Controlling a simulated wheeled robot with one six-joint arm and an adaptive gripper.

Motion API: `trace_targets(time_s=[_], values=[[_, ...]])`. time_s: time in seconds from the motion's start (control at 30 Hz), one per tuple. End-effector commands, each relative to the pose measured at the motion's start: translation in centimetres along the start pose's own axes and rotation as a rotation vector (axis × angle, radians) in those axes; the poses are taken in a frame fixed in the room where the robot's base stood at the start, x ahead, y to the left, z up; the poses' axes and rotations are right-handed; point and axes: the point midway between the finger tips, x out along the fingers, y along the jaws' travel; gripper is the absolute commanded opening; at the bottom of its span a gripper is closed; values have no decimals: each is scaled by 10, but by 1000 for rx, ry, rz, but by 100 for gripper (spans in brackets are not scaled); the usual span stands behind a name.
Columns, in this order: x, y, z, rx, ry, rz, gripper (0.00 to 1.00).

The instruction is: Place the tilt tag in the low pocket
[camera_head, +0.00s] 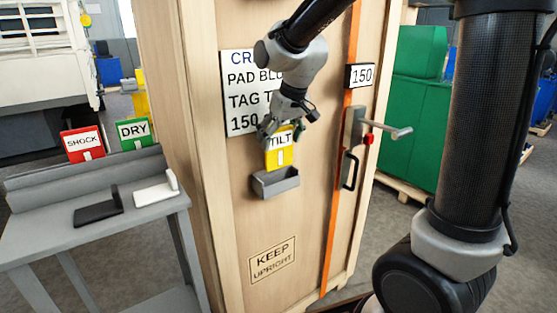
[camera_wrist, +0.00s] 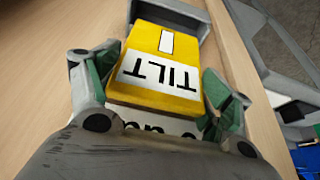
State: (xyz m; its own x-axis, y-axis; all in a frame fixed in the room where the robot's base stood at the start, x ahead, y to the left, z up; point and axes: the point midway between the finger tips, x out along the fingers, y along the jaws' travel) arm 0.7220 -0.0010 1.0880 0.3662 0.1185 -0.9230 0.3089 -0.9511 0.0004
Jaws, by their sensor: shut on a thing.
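The tilt tag (camera_head: 280,157) is yellow with a white TILT label, and my gripper (camera_head: 281,131) is shut on its upper part. The tag hangs upright in front of the wooden crate face. The low pocket (camera_head: 275,183) is a grey open-topped box on that face, directly below the tag. In the wrist view the tag (camera_wrist: 165,45) sits between the green-padded fingers of my gripper (camera_wrist: 158,75), and its far end overlaps the grey pocket (camera_wrist: 203,22). I cannot tell whether its lower edge is inside the pocket.
A printed sign (camera_head: 238,95) is on the crate (camera_head: 225,210) behind my arm. A door handle (camera_head: 392,130) juts out at right. A grey bench (camera_head: 45,235) at left holds a red SHOCK tag (camera_head: 82,143), a green DRY tag (camera_head: 134,132), and black and white holders.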

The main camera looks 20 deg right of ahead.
Motion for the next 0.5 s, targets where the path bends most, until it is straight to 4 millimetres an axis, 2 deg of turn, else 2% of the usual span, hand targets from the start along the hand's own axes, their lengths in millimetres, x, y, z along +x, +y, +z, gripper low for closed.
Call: trace_targets(time_s=[0.1, 0.27, 0.5], values=[[17, 0, 7, 0, -4, 0, 56], [29, 0, 12, 0, -1, 0, 56], [60, 0, 26, 0, -3, 0, 56]])
